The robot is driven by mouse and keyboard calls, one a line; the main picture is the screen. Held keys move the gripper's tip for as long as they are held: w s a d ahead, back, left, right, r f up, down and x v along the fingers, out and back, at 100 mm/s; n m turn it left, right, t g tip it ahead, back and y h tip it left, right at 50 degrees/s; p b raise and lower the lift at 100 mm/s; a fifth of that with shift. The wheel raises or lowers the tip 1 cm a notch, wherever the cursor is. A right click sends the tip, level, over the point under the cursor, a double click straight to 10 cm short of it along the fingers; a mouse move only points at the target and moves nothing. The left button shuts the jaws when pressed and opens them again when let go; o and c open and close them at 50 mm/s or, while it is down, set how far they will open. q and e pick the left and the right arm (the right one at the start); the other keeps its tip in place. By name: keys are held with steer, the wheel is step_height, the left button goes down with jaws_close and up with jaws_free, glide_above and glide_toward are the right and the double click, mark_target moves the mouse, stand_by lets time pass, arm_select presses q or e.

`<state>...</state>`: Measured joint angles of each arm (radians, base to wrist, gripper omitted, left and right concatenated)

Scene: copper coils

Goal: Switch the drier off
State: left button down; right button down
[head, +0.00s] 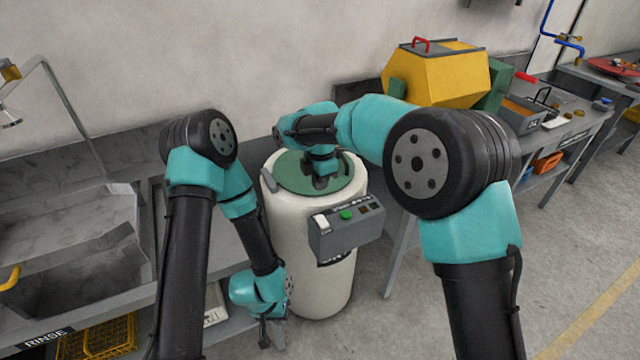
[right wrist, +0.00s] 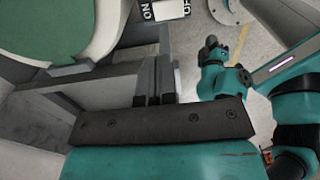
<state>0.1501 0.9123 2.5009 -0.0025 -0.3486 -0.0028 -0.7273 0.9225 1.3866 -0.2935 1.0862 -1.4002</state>
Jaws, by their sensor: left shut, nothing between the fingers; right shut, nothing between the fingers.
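The drier (head: 310,285) is a white upright cylinder with a round green lid (head: 290,178), which also shows in the right wrist view (right wrist: 35,30). A grey control box (head: 345,238) on its front carries a white switch (head: 321,223), a green button (head: 347,214) and small dark parts. A plate with ON and partly cut-off lettering (right wrist: 165,10) shows at the top of the right wrist view. My right gripper (head: 322,181) is shut and empty over the lid area, behind the box; its fingers (right wrist: 153,75) show in the wrist view. My left gripper (head: 268,335) is shut, low beside the drier.
A grey sink bench (head: 75,235) labelled RINSE stands left, with a yellow crate (head: 108,338) below. A yellow tumbling barrel (head: 435,75) stands on the bench behind right. Open floor (head: 400,315) lies right of the drier.

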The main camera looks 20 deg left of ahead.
mark_target(321, 218)
step_height(321, 218, down, 12)
steer(key=shift+r, duration=0.1)
stand_by(0.4)
arm_select(q)
steer(key=shift+a, duration=0.1)
arm_select(e)
steer(key=shift+d, duration=0.1)
